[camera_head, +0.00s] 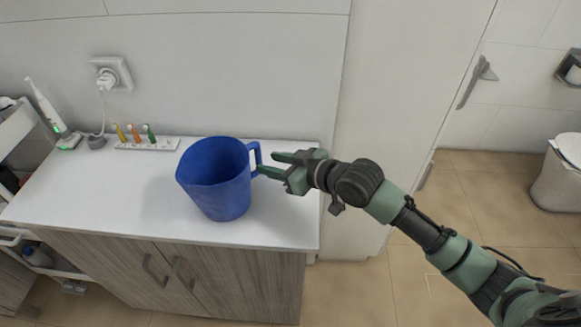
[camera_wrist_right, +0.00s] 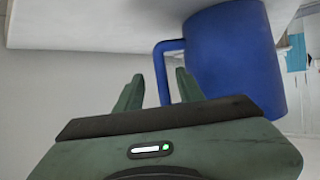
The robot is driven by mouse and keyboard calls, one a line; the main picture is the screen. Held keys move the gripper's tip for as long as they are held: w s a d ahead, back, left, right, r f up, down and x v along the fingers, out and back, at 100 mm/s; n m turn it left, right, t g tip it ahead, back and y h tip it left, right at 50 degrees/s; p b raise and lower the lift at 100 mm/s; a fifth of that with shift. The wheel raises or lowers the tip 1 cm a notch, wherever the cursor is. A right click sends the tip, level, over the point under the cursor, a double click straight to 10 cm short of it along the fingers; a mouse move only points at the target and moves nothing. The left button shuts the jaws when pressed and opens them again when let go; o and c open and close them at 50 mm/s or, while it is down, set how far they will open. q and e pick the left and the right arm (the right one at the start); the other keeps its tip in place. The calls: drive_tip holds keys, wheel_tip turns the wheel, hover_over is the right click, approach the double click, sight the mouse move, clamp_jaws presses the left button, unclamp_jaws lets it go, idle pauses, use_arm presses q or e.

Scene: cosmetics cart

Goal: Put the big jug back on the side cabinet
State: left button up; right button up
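The big blue jug (camera_head: 215,185) stands upright on the white top of the side cabinet (camera_head: 285,218), toward its right end. Its handle (camera_head: 257,157) points right, toward my right arm. My right gripper (camera_head: 276,165) is at the handle with its two fingers spread. In the right wrist view, the jug (camera_wrist_right: 235,55) shows at upper right and its handle (camera_wrist_right: 163,72) shows between the spread fingers of my right gripper (camera_wrist_right: 158,92), with gaps beside it. I cannot tell how deep the handle sits between them. My left gripper is out of view.
A white holder with several small coloured toothbrushes (camera_head: 134,134) and an electric toothbrush (camera_head: 50,112) stand at the back left. A wall socket (camera_head: 111,74) is above. The cabinet top left of the jug is clear.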

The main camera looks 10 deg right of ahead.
drive_tip(key=v, duration=0.7)
drive_tip(key=shift+b, duration=0.4)
drive_tip(key=shift+s+d, duration=0.1)
drive_tip(key=shift+s, duration=0.05)
